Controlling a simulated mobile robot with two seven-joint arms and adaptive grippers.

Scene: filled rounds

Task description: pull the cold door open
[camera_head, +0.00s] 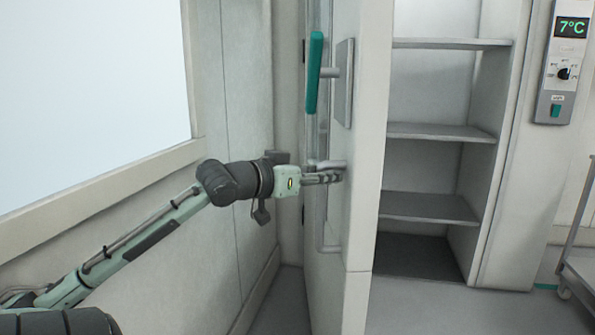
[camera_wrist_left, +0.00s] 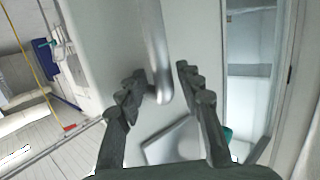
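The cold door (camera_head: 365,150) stands swung wide open, its edge towards me and the shelved cold room showing to its right. A teal lever (camera_head: 313,72) on a grey plate sits on the door's left face. My left gripper (camera_head: 335,177) is at that face, by a metal handle (camera_head: 322,164) lower down. In the left wrist view, the gripper's two fingers (camera_wrist_left: 162,88) are spread apart, with the rounded end of the metal handle (camera_wrist_left: 157,55) between them; neither finger clearly touches it. My right gripper is not in view.
Empty shelves (camera_head: 440,131) line the opening. A control box (camera_head: 558,65) reading 7°C hangs on the right wall. A pale wall with a window (camera_head: 90,80) stands close on the left of my arm. A metal cart (camera_head: 580,265) is at the right edge. The floor before the opening is clear.

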